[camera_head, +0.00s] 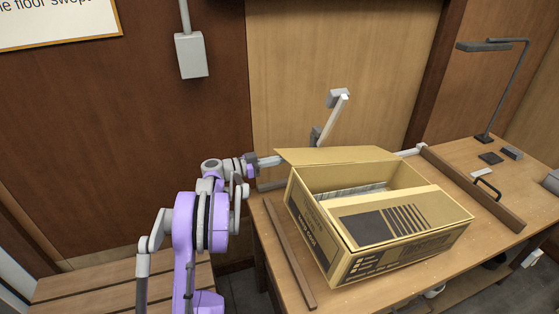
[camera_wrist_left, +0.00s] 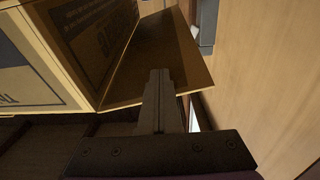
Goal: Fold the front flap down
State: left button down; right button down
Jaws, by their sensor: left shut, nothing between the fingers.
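An open cardboard box (camera_head: 310,225) stands on the wooden table. Its near flap (camera_head: 385,218), printed with a dark square and stripes, slopes inward over the near part of the opening. Its far flap (camera_head: 335,155) stands out from the far rim. A pale, flat item (camera_head: 355,191) shows inside. My left gripper (camera_head: 278,160) is shut and empty at the left end of the far flap. In the left wrist view, the shut fingers (camera_wrist_left: 160,75) overlap a flap (camera_wrist_left: 165,55) beside the printed box wall (camera_wrist_left: 100,40); whether they touch it is unclear. My right gripper is not in view.
Wooden rails (camera_head: 290,255) and (camera_head: 470,188) flank the box on the table. A pale angled post (camera_head: 330,120) stands behind it. A desk lamp (camera_head: 497,90) and a few small items are at the far right. A slatted bench (camera_head: 110,283) is at the left.

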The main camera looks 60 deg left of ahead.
aim_at(283, 157)
pick_arm(q)
jog(key=shift+s+d+r+p, duration=0.15)
jog(key=shift+d+r+p, duration=0.4)
jog(key=shift+r, duration=0.25)
jog(key=shift+s+d+r+p, duration=0.15)
jog(key=shift+d+r+p, duration=0.15)
jog(key=shift+d+r, duration=0.4)
jog(key=shift+s+d+r+p, duration=0.15)
jog(key=shift+s+d+r, duration=0.25)
jog(key=shift+d, duration=1)
jog(key=shift+s+d+r+p, duration=0.15)
jog(key=shift+s+d, duration=0.3)
jog(key=shift+d, duration=0.95)
jog(key=shift+s+d+r+p, duration=0.15)
jog(key=shift+s+d+r, duration=0.25)
jog(key=shift+d, duration=1)
jog(key=shift+f, duration=0.1)
jog(key=shift+s, duration=0.1)
jog(key=v, duration=0.9)
jog(key=shift+b, duration=0.35)
